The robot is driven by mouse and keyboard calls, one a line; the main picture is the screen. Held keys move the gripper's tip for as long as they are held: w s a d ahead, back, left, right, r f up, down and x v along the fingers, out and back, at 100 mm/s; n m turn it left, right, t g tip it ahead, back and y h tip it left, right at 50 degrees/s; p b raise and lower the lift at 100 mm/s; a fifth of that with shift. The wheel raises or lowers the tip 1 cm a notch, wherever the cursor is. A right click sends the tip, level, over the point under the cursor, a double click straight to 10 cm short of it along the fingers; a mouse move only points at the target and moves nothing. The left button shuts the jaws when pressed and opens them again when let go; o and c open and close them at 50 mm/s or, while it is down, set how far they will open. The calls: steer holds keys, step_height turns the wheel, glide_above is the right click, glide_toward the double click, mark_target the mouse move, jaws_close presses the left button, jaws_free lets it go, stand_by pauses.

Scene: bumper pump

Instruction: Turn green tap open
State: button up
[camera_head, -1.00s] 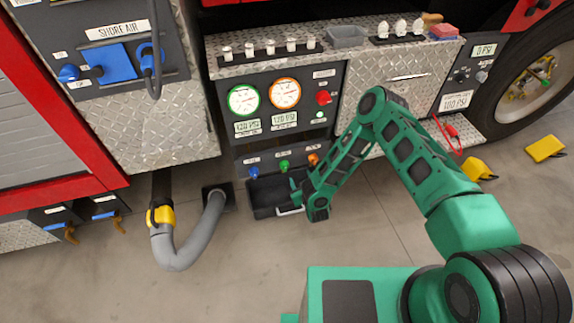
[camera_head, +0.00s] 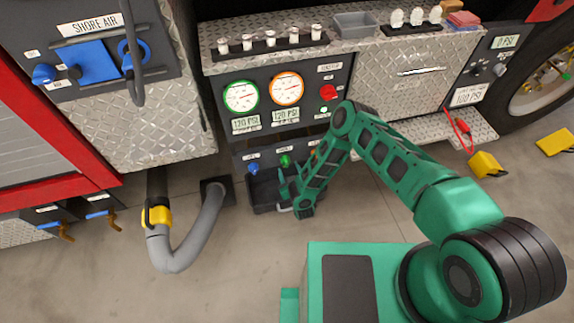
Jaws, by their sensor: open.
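The green tap (camera_head: 285,160) sits in the middle of a short row on the dark lower panel, under the gauges. A blue tap (camera_head: 253,168) is to its left. The orange tap to its right is mostly hidden behind my arm. My gripper (camera_head: 286,186) is small in the head view, just below the green tap and in front of the black tray (camera_head: 262,194). Its fingers look open with nothing between them. I cannot tell whether a finger touches the tap.
Above the taps are a green-ringed gauge (camera_head: 241,96), an orange-ringed gauge (camera_head: 287,89) and a red knob (camera_head: 328,92). A grey hose (camera_head: 178,258) with a yellow collar lies at left. Yellow wheel chocks (camera_head: 487,164) stand at right. Floor in front is clear.

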mark_target(287, 165)
steer(key=shift+x, duration=2.25)
steer(key=c, duration=1.1)
